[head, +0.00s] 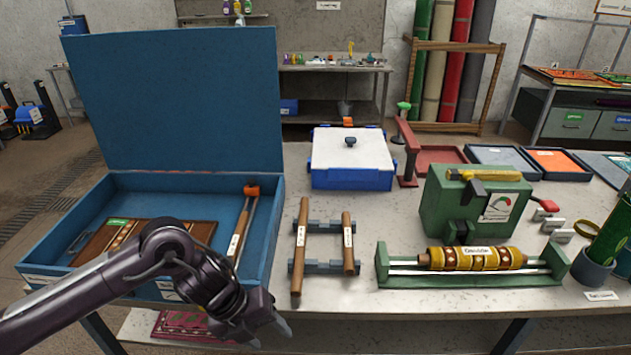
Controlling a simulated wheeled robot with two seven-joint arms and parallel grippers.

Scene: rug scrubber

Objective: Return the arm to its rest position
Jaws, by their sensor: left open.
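My left arm comes in from the lower left, in front of the open blue case. Its gripper (270,334) is open at the table's front edge, below and left of the tool rack, with nothing visible between the fingers. My right gripper is not in view. The arm hides part of the case's front wall and part of the patterned brown rug piece inside it.
The blue case (271,230) holds a wooden-handled tool (243,225). A rack with two wooden handles (300,245), a white-lidded blue box (350,160), a green machine (450,205) and a roller stand (383,265) stand on the table (450,310).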

